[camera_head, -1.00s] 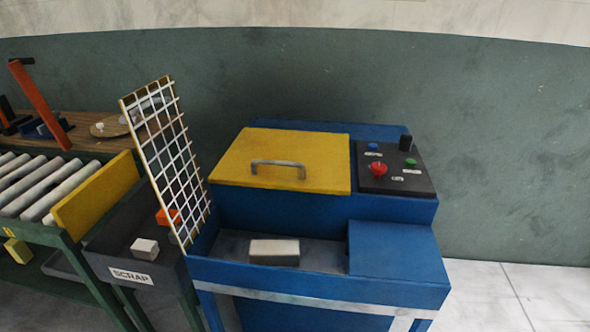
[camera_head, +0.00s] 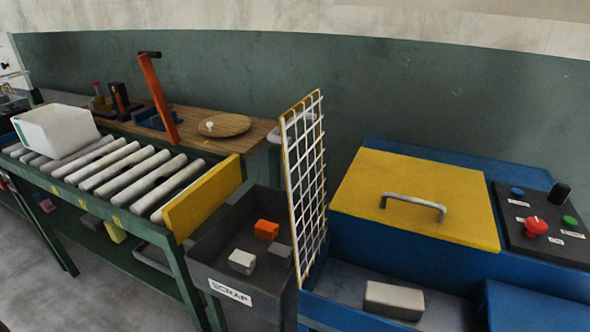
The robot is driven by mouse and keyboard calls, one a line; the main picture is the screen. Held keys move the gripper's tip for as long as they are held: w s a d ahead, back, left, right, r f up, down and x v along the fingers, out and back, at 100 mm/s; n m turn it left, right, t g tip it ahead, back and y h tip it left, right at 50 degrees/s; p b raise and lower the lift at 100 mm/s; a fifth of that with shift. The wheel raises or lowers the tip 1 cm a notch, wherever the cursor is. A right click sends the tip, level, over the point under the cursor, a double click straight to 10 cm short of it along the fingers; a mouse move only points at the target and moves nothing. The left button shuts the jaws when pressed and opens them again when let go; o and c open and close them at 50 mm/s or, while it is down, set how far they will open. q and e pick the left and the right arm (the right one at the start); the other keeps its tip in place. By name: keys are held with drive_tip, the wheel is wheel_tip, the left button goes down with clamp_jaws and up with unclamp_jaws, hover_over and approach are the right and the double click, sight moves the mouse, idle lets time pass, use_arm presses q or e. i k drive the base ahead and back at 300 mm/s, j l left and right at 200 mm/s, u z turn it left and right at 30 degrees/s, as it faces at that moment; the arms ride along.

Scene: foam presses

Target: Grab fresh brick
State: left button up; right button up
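A pale, off-white brick (camera_head: 394,300) lies in the open front tray of the blue press (camera_head: 350,238), below its shut yellow lid (camera_head: 415,195). Other small blocks lie in the dark scrap bin (camera_head: 205,262): a whitish one (camera_head: 242,262), an orange one (camera_head: 266,229) and a grey one (camera_head: 279,252). I cannot tell from the picture which brick is fresh. Neither of my grippers shows in the head view.
A white wire guard (camera_head: 305,170) stands upright between the bin and the press. A roller conveyor (camera_head: 120,170) with a white tote (camera_head: 56,131) and yellow end plate (camera_head: 203,199) is on the left. The control panel (camera_head: 545,220) is at right.

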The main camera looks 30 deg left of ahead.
sight(396, 301)
drive_tip(key=i+j+z, duration=0.2)
drive_tip(key=j, duration=0.6)
drive_tip(key=j+z, duration=0.15)
drive_tip(key=j, duration=0.6)
